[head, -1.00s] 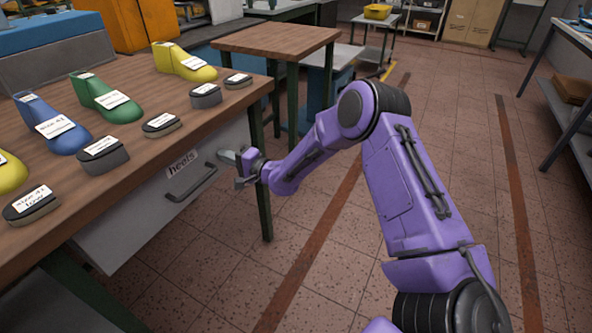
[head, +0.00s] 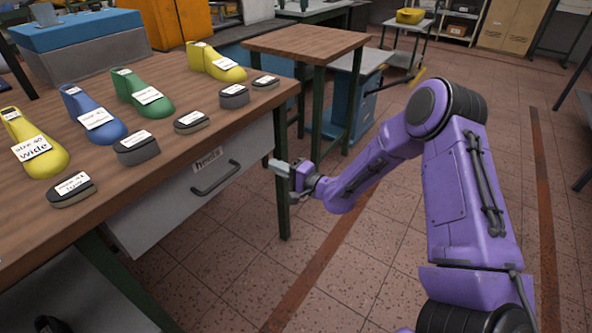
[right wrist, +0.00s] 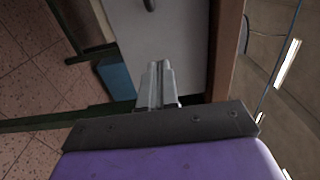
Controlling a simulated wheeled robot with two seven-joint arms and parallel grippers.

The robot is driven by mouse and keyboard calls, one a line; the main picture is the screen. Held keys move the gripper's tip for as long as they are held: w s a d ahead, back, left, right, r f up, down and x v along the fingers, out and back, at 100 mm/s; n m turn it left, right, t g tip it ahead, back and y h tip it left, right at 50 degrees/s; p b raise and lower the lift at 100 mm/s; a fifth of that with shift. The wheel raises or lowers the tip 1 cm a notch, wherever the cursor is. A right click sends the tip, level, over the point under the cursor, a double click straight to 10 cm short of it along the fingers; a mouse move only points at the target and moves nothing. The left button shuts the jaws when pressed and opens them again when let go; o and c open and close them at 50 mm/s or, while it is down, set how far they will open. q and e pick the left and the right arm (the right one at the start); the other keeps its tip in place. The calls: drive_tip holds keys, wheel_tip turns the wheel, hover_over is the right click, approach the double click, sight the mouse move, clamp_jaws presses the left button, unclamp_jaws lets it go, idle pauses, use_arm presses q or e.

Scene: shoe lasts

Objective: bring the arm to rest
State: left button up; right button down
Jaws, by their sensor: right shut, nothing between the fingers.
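My right gripper (head: 277,168) is in front of the workbench, near its right front leg, to the right of the drawer handle. It is shut and empty, apart from the handle. In the right wrist view its closed fingers (right wrist: 156,84) show with the grey drawer front (right wrist: 175,45) beyond them. The purple right arm reaches in from the lower right. The drawer (head: 180,195), labelled heels, has a dark handle (head: 216,178). My left gripper is not in view.
On the workbench (head: 120,190) stand yellow, blue and green shoe lasts (head: 145,95) and a row of dark heel pieces (head: 137,148). A smaller wooden table (head: 305,42) stands behind. The tiled floor (head: 350,270) to the right is open.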

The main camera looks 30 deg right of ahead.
drive_tip(key=s+f+n+g+h+p, duration=0.4)
drive_tip(key=s+f+g+h, duration=0.35)
drive_tip(key=s+f, duration=0.75)
drive_tip(key=s+a+f+n+g+h+p, duration=0.1)
drive_tip(key=s+g+p, duration=0.1)
drive_tip(key=s, duration=1)
drive_tip(key=s+a+f+n+g+h+p, duration=0.1)
drive_tip(key=s+g, duration=0.3)
drive_tip(key=s, duration=0.8)
drive_tip(key=shift+f+n+p, duration=0.35)
drive_tip(key=shift+n+p, duration=0.25)
drive_tip(key=shift+p, duration=0.05)
